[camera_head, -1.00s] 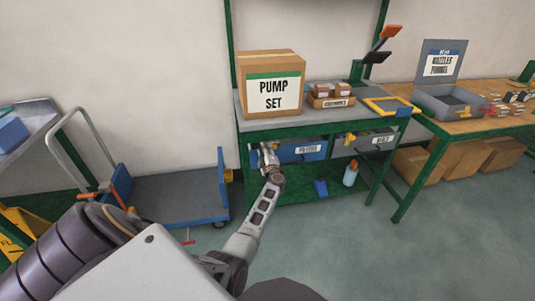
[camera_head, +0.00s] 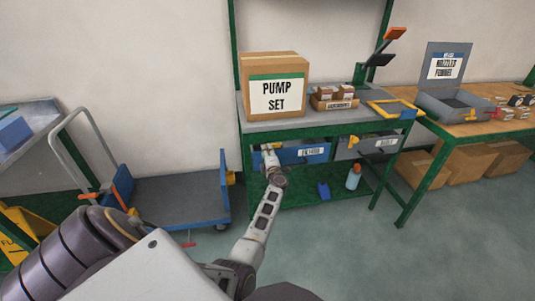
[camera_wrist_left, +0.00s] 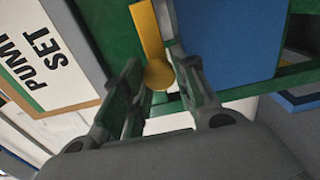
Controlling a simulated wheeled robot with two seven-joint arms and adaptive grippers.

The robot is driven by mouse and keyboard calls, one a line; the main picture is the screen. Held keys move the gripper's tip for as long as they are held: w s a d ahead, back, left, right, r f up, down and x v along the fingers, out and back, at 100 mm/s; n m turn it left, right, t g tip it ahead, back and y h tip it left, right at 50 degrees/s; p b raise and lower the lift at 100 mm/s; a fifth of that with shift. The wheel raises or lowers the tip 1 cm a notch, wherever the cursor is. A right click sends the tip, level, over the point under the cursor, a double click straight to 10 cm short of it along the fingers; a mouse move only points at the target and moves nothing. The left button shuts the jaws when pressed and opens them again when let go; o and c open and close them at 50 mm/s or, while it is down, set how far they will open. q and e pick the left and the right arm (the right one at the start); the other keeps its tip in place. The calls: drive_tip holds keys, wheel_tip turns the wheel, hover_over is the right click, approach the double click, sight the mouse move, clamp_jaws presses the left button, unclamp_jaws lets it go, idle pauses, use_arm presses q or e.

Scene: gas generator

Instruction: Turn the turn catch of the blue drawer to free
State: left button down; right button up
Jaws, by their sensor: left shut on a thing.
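The blue drawer (camera_head: 292,157) sits under the bench top and looks closed; its face also shows in the left wrist view (camera_wrist_left: 230,38). Its yellow turn catch (camera_wrist_left: 150,42) has a long flat lever and a round end, beside the blue face. My left gripper (camera_head: 268,153) is at the drawer's left end and hides most of the catch in the head view. In the left wrist view its two fingers (camera_wrist_left: 160,87) are on either side of the catch's round end, shut on the catch. My right gripper is not in view.
A grey drawer (camera_head: 348,151) with its own yellow catch is right of the blue one. The PUMP SET box (camera_head: 275,70) stands on the bench. A blue trolley (camera_head: 180,198) is close on the left. A bottle (camera_head: 353,178) stands on the green lower shelf (camera_head: 300,196).

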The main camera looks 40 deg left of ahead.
use_arm(q)
drive_tip(key=shift+f, duration=0.2)
drive_tip(key=c, duration=1.2)
unclamp_jaws()
drive_tip(key=shift+c, duration=0.2)
drive_tip(key=shift+o, duration=0.6)
drive_tip(key=shift+r, duration=0.15)
drive_tip(key=shift+s, duration=0.1)
